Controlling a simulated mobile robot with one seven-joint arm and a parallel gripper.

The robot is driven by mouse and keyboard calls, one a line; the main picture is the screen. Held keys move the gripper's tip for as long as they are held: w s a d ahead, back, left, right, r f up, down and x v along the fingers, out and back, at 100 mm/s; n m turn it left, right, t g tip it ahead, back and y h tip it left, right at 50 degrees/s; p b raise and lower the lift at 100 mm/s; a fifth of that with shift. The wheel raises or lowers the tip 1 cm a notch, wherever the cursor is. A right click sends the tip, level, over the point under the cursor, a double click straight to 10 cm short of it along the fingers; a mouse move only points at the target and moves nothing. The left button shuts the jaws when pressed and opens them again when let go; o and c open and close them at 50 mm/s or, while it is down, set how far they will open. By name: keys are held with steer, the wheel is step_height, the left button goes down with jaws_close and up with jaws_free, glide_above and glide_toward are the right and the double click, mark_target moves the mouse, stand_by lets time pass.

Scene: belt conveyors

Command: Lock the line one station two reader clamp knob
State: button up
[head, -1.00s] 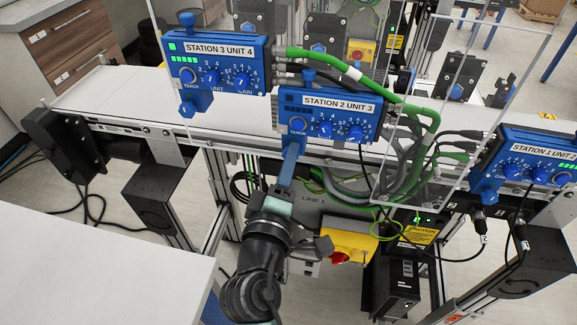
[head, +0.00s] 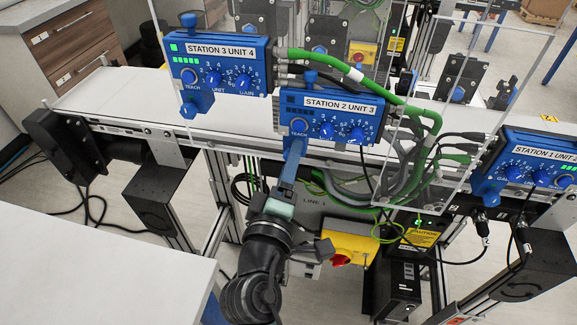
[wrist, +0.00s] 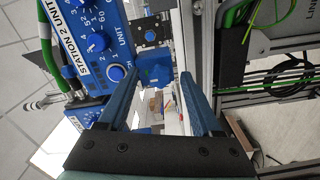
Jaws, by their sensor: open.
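The station two reader (head: 330,115) is a blue box labelled STATION 2 UNIT 3, with dials, mounted at the front edge of the line one conveyor. It also shows at the upper left of the wrist view (wrist: 84,63). My gripper (head: 292,152) reaches up to just below the reader's left end. In the wrist view its two blue-grey fingers (wrist: 160,82) are apart, with a blue block-like part (wrist: 155,68) beyond and between the tips. I cannot tell whether this part is the clamp knob, or whether the fingers touch it. The knob is not clearly visible in the head view.
Station 3 (head: 217,65) and station 1 (head: 535,165) readers stand left and right. Green and grey cables (head: 415,130) crowd the right side of the station two reader. A yellow box with a red knob (head: 347,249) is right of my arm. A white table (head: 90,265) fills the lower left.

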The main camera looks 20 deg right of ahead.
steer(key=b+v, duration=0.2)
steer(key=v, duration=1.1)
steer(key=shift+b, duration=0.4)
steer(key=w+a+r+m+t+y+p, duration=0.2)
steer(key=w+r+m+t+p, duration=0.1)
steer(key=r, duration=1)
steer(key=w+a+r+m+t+y+p, duration=0.2)
steer(key=w+r+m+t+p, duration=0.15)
steer(key=r, duration=0.95)
steer(key=s+a+r+t+y+p, duration=0.1)
steer(key=s+a+r+t+y, duration=0.1)
steer(key=r, duration=0.9)
steer(key=s+a+r+m+t+y+p, duration=0.1)
steer(key=s+r+t+y, duration=0.3)
steer(key=r, duration=0.7)
steer(key=shift+s+a+r, duration=0.35)
steer(key=shift+a, duration=0.2)
steer(key=shift+m, duration=0.25)
